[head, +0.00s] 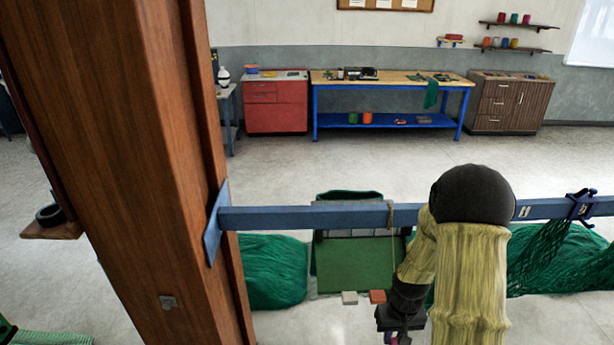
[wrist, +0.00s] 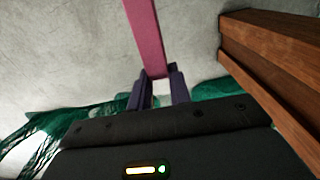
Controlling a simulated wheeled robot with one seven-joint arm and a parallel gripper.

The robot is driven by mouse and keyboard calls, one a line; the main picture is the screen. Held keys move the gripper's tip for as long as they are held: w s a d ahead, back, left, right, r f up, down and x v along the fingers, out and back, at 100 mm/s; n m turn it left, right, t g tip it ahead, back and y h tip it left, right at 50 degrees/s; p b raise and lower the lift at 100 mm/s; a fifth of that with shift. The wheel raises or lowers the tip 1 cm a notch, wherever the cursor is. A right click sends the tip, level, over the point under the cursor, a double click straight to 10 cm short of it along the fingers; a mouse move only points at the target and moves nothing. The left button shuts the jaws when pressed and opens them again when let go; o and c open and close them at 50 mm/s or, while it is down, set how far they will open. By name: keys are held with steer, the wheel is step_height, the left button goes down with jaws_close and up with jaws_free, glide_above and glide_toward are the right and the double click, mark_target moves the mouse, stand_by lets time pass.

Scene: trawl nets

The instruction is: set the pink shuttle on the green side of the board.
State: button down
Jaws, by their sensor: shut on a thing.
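The pink shuttle (wrist: 146,35) shows in the wrist view as a long flat bar running up out of the frame from between my fingers. My gripper (wrist: 158,90) is shut on its near end. In the head view my gripper (head: 398,334) is at the bottom edge, right of centre, with only a little pink beside it; most of the shuttle is out of frame or hidden. A green panel (head: 345,265), perhaps the board, stands below the blue beam, left of my arm.
A blue beam (head: 300,217) crosses in front, joined to a thick wooden post (head: 130,150) at left. A pale block (head: 349,298) and a red block (head: 377,296) are by the panel's lower edge. Green nets (head: 270,270) lie around. A blue workbench (head: 390,85) stands far back.

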steer(key=w+a+f+b, duration=0.2)
steer(key=a+f, duration=0.1)
steer(key=f, duration=0.4)
steer(key=w+a+f+b, duration=0.2)
steer(key=a+f, duration=0.1)
steer(key=f, duration=0.4)
steer(key=shift+w+a+f, duration=0.15)
steer(key=shift+w+f, duration=0.05)
steer(key=shift+f, duration=0.1)
